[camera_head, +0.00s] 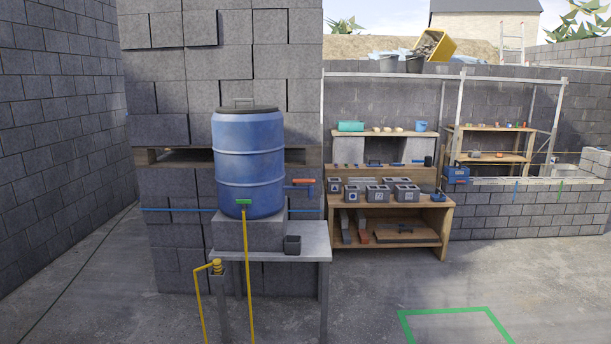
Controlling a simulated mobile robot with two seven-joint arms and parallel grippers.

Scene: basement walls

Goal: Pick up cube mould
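Several grey box-shaped blocks that look like cube moulds stand in two rows on the top of a wooden workbench (442,207) right of the middle. One is at the left end of the front row (351,194), and another stands near the middle of that row (378,194). Their markings are too small to read, and I cannot tell which one the task names. A small dark open container (292,244) stands on the grey table (318,243) by the barrel. Neither of my grippers is in view.
A blue barrel (248,165) stands on a grey block, with yellow pipes below. The bench's lower shelf (425,233) holds bars and a dark tray. A low block wall (540,215) is at right. A green floor outline (450,311) lies on open concrete at front right.

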